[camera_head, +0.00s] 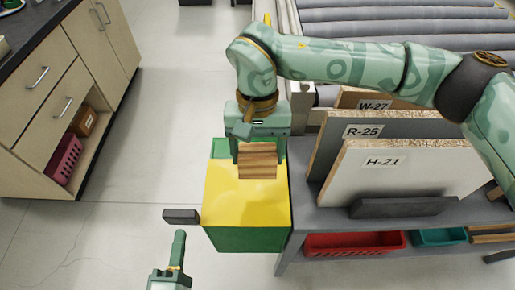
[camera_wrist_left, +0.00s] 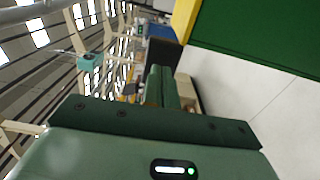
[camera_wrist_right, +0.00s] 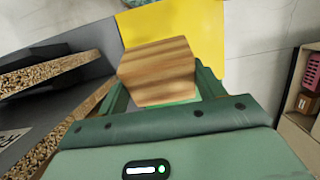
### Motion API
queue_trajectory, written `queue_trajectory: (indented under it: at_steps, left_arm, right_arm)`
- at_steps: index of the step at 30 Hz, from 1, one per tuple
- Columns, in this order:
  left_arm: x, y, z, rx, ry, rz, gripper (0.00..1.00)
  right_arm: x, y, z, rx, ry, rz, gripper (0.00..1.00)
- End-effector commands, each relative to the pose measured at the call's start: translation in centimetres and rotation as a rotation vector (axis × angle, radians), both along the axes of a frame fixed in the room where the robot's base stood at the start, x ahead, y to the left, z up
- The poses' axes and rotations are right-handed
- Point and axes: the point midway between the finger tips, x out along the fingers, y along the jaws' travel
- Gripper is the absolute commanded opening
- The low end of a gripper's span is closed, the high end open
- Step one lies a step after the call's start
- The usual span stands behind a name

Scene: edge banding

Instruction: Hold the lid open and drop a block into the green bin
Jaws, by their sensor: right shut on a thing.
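The green bin (camera_head: 243,239) stands on the floor beside the grey rack, with its yellow lid (camera_head: 246,200) over its top. I cannot tell whether the lid is fully down. A dark handle (camera_head: 182,216) sticks out left from the lid's edge. My right gripper (camera_head: 258,155) is shut on a striped wooden block (camera_head: 258,163), above the far part of the lid. The block (camera_wrist_right: 158,72) shows between its fingers in the right wrist view. My left gripper (camera_head: 179,236) is shut and empty, below and apart from the handle. The bin's inside is hidden.
Upright boards, including H-21 (camera_head: 405,175) and R-25 (camera_head: 350,150), stand on the grey rack right of the bin. A red tray (camera_head: 350,243) sits under it. A drawer cabinet (camera_head: 50,70) is at the left. The floor (camera_head: 120,200) between cabinet and bin is clear.

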Motion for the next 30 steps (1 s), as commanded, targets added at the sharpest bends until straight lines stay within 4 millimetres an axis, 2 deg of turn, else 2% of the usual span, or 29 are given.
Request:
queue_trajectory:
  at_steps: [15,30]
  left_arm:
    - [0.1,0.0,0.0,0.000,0.000,0.000,0.00]
    - [1.5,0.0,0.0,0.001,0.000,0.001,0.00]
  right_arm:
    - [0.0,0.0,0.0,0.000,0.000,0.000,0.42]
    - [0.0,0.0,0.0,0.000,0.000,0.000,0.42]
